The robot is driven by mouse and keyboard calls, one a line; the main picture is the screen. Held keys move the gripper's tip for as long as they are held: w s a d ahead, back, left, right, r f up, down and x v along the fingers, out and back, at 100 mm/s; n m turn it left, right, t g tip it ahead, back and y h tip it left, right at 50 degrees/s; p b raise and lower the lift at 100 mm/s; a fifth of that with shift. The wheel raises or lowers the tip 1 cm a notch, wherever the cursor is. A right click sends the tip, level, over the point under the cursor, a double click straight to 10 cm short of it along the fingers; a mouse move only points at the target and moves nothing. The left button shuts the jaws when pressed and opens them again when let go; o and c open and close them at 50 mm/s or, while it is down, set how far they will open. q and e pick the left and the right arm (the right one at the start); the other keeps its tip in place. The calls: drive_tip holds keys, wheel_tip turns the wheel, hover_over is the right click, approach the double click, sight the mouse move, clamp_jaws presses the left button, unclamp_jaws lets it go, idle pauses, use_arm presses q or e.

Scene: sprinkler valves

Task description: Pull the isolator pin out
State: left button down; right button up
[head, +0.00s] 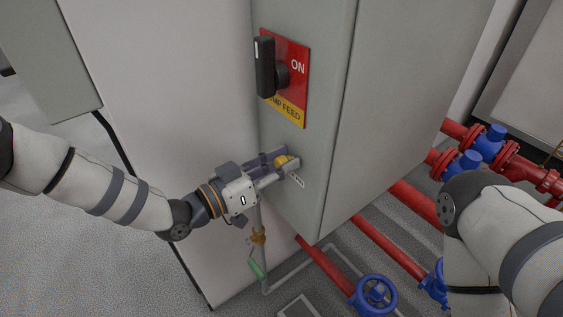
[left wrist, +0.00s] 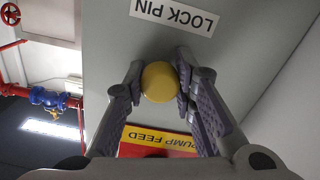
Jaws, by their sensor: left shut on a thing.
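The isolator pin has a round yellow knob (head: 281,161) at the lower part of the grey cabinet front (head: 300,205). In the left wrist view the knob (left wrist: 159,82) sits between the fingers, below an upside-down LOCK PIN label (left wrist: 172,13). My left gripper (head: 284,162) is shut on the knob, with a finger on each side. The pin's shaft is hidden behind the knob, so I cannot tell how deep it sits. My right arm shows at the right edge of the head view, but its gripper is out of view.
A black rotary handle (head: 265,68) on a red and yellow ON / PUMP FEED plate (head: 291,85) is above the pin. Red pipes (head: 385,246) with blue valves (head: 373,293) run at the lower right.

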use_arm(q)
drive_tip(key=shift+p+v, duration=0.35)
drive_tip(key=shift+v, duration=0.75)
drive_tip(key=c, duration=1.3)
unclamp_jaws()
drive_tip(key=v, duration=1.2)
drive_tip(key=shift+s, duration=0.1)
